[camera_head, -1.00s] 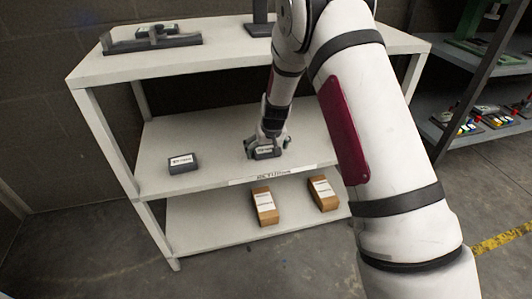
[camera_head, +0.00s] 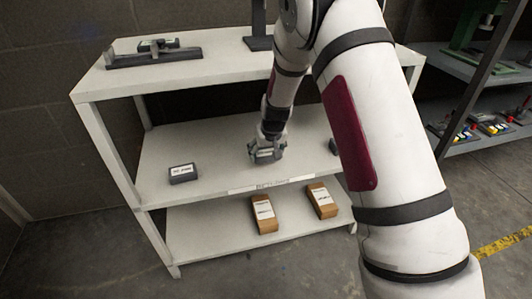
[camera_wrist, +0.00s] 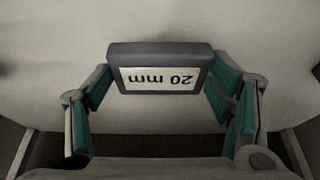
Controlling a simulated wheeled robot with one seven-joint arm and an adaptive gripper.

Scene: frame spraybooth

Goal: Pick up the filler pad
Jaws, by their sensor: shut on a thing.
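A dark grey filler pad (camera_wrist: 160,54) with a white "20 mm" label, upside down in the wrist view, sits between the two green-lined fingers of my gripper (camera_wrist: 163,88). The fingers are shut on its two ends. In the head view my gripper (camera_head: 266,151) is over the middle shelf, with the pad mostly hidden by the fingers. I cannot tell whether the pad touches the shelf. Another labelled dark pad (camera_head: 183,173) lies at the left of the same shelf.
The middle shelf (camera_head: 215,155) is bare between the two pads. A small dark object (camera_head: 333,146) shows partly behind my arm. Two brown boxes (camera_head: 263,214) (camera_head: 322,201) lie on the lower shelf. The top shelf (camera_head: 215,68) is overhead, with a dark fixture (camera_head: 155,57).

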